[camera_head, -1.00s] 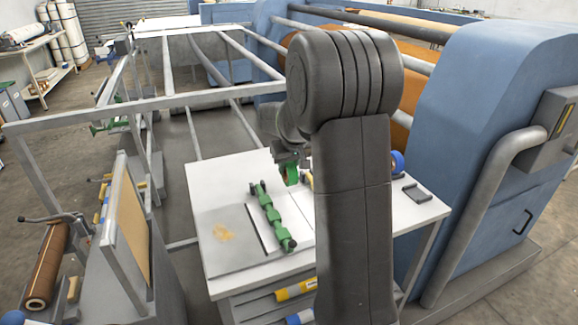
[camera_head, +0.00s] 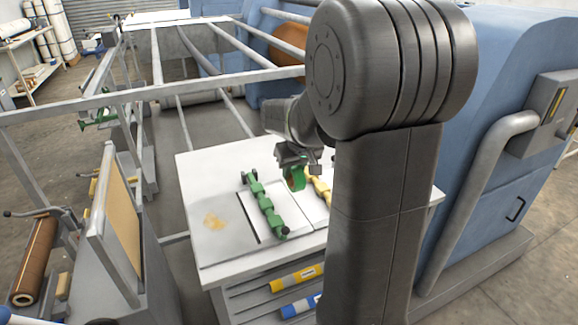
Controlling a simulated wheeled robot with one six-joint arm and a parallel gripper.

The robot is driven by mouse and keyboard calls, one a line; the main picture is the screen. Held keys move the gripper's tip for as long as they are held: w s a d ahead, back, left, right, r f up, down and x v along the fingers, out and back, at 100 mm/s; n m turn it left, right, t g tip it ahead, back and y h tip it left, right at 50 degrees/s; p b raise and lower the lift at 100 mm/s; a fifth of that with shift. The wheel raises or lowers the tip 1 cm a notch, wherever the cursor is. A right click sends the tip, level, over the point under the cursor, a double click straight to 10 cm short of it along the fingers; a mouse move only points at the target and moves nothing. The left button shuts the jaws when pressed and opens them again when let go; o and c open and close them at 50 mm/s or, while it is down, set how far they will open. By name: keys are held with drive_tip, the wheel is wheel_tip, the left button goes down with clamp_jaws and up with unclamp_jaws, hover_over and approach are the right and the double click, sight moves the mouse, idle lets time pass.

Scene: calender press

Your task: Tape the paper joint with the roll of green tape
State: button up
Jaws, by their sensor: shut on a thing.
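My gripper (camera_head: 293,160) is in the upper middle, above the white table (camera_head: 200,170), partly hidden by my arm. It is shut on the roll of green tape (camera_head: 295,178), whose green rim and reddish-brown inside show. The roll looks held above the table, just right of a green clamp bar (camera_head: 264,207). Under the bar lies a white sheet (camera_head: 287,210) with a line across it to the right of the bar. I cannot tell whether the roll touches the sheet.
A yellow clamp bar (camera_head: 318,188) lies right of the roll, partly hidden by my arm. A yellow roll (camera_head: 297,277) and a blue roll (camera_head: 300,307) lie on the shelf below. The blue machine (camera_head: 490,160) stands at the right.

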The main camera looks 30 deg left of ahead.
sight(296, 186)
drive_tip(key=shift+s+d, duration=0.6)
drive_tip(key=shift+d, duration=0.15)
drive_tip(key=shift+f+b, duration=1.35)
drive_tip(key=shift+f, duration=0.35)
drive_tip(key=shift+f+b, duration=0.3)
drive_tip(key=shift+f, duration=0.1)
drive_tip(key=shift+w+a+r, duration=0.1)
drive_tip(key=shift+a, duration=0.05)
drive_tip(key=shift+w+a, duration=0.2)
drive_tip(key=shift+a, duration=0.05)
drive_tip(key=shift+w+a, duration=0.1)
drive_tip(key=shift+w+a+p, duration=0.3)
drive_tip(key=shift+a, duration=0.1)
drive_tip(key=shift+w+a, duration=0.15)
